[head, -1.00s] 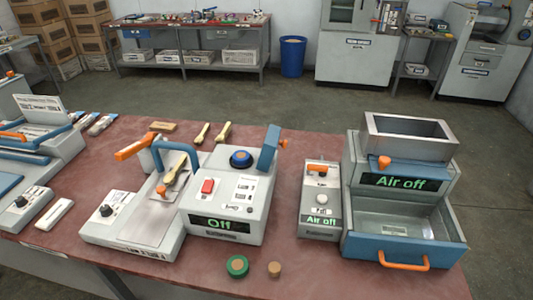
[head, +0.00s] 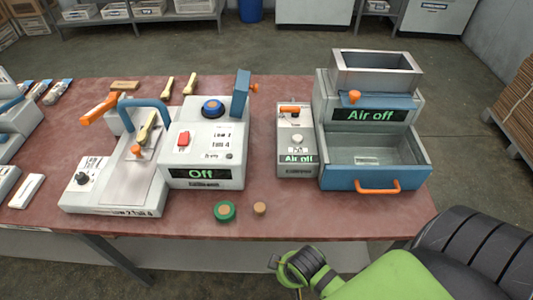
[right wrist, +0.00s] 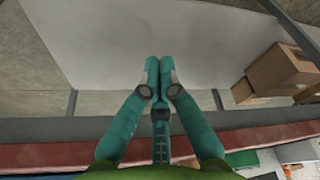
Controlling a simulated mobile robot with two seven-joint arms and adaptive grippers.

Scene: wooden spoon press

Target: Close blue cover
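The blue cover (head: 240,94) stands upright at the right end of the white press machine's top, with an orange knob (head: 255,88) on its right side. Left of it, a round blue part with a brown centre (head: 212,109) is exposed on the press (head: 206,140). The press display reads "Off". My right gripper (right wrist: 159,70) shows in the right wrist view with its fingertips together and nothing visible between them. In the head view my right arm is at the bottom right, in front of the table and well apart from the cover. My left gripper is not in view.
A wooden spoon (head: 146,132) lies on the press plate beside a blue handle (head: 148,106). A green ring (head: 225,211) and a brown disc (head: 260,208) lie in front. A control box (head: 296,145) and a blue-fronted drawer machine (head: 375,178) stand right. The front right table is clear.

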